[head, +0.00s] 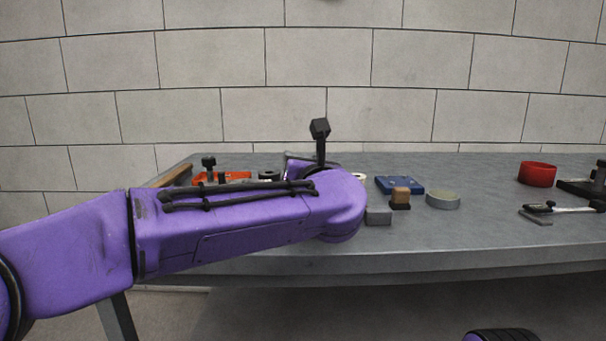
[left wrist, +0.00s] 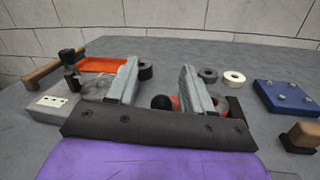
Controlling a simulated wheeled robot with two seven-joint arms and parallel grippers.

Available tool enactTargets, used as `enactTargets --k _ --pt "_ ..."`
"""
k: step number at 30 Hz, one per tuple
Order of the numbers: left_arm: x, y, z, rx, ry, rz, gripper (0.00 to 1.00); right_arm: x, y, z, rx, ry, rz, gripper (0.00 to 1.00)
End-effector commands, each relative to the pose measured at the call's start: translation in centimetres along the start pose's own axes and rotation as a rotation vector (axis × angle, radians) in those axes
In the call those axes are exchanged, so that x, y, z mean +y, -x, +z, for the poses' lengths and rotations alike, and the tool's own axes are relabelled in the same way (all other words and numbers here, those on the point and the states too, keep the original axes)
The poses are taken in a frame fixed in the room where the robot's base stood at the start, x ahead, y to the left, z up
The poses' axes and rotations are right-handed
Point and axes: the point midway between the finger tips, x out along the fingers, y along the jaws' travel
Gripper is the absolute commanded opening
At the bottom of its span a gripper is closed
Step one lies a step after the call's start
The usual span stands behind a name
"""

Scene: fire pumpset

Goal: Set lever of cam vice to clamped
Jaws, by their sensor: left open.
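My left gripper (left wrist: 158,74) is open in the left wrist view, its two grey fingers spread above the table. Low between the fingers is a black ball knob (left wrist: 160,102) with a red part beside it, partly hidden by the right finger and palm. It may be the vice lever; its position cannot be told. Left of the fingers is a grey block (left wrist: 54,104) with a white label, by a black upright fitting (left wrist: 70,66). Which part is the cam vice is unclear. In the head view my left forearm hides this area and most of the gripper.
An orange tray (left wrist: 105,65) lies behind the left finger. A red ring (head: 537,174) and a black-handled tool (head: 540,208) are far right. Bare table lies between.

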Motion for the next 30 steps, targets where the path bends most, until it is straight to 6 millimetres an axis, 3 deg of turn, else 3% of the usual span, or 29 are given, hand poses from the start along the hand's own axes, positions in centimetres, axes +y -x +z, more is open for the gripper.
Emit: enactTargets --k 1,6,15,21,30 --pt "0.5 1.0 1.7 -0.004 0.000 -0.003 0.51 0.1 0.6 -0.3 0.000 0.000 0.000 0.43" --pt "1.9 4.0 5.5 -0.005 0.001 -0.002 0.51 0.1 1.6 -0.7 0.000 0.001 0.000 0.43" --pt "4.0 10.8 8.3 -0.004 -0.001 -0.002 0.51 0.2 2.3 -0.9 0.000 0.001 0.000 0.43" --pt "4.4 12.6 9.0 -0.002 -0.002 -0.002 0.51 0.2 2.4 -1.0 0.000 0.000 0.000 0.43" --pt "4.4 12.6 8.9 -0.002 -0.002 -0.002 0.51 0.2 2.4 -1.0 0.000 0.000 0.000 0.43"
